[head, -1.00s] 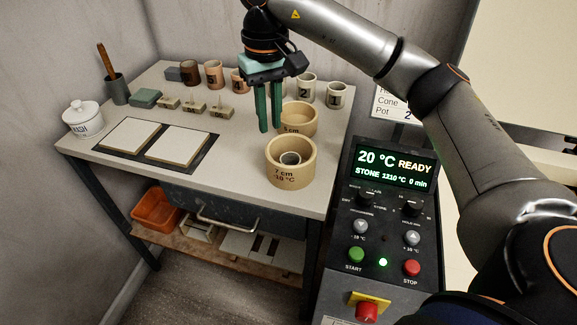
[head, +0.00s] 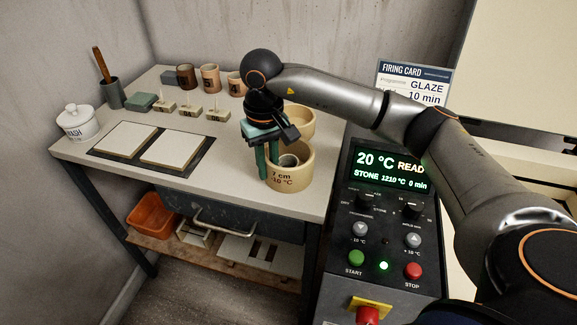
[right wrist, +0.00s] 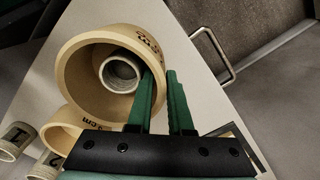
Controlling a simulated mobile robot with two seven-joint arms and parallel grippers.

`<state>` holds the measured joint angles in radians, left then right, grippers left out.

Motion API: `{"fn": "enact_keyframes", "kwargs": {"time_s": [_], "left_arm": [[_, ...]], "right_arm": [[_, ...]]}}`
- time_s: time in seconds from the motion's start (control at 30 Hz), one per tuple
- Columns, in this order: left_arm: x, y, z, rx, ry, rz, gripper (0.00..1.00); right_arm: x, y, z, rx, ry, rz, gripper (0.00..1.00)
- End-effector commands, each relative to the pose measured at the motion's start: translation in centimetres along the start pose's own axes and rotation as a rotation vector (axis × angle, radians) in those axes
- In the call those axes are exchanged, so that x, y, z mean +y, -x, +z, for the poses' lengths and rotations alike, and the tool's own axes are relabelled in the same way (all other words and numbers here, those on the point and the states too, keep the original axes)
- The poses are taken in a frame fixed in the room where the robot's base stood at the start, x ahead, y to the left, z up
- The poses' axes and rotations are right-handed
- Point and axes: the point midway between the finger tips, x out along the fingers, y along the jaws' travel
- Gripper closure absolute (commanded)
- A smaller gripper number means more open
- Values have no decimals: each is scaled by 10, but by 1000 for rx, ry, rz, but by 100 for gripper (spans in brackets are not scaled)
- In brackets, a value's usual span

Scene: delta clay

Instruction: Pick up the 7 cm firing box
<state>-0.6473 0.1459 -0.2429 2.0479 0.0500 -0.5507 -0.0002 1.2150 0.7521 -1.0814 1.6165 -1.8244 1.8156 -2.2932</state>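The 7 cm firing box (head: 290,177) is a round, cream, open-topped pot near the table's front right corner. A small pale cup (head: 288,161) stands inside it. My right gripper (head: 268,165) points down at the box's left wall. In the right wrist view, the box (right wrist: 72,85) and its cup (right wrist: 121,72) show from above. There the two green fingers (right wrist: 160,85) are apart, one over the box's inside and one beyond its rim. I cannot tell whether either finger touches the wall. My left gripper is not in view.
Another cream box (head: 300,122) stands close behind. Numbered cups (head: 210,78), small cone stands (head: 190,110) and a white lidded jar (head: 76,122) are on the table (head: 225,180). The kiln control panel (head: 385,220) is at the right. Bare tabletop lies left of the box.

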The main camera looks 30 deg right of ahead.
Motion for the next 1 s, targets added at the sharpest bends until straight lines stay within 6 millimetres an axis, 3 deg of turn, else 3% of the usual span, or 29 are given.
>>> {"fn": "enact_keyframes", "kwargs": {"time_s": [0.17,0.37,1.0], "left_arm": [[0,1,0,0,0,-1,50],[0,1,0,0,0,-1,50],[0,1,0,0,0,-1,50]], "right_arm": [[0,0,0,1,0,0,82],[0,0,0,1,0,0,100],[0,1,0,1,0,0,100]]}}
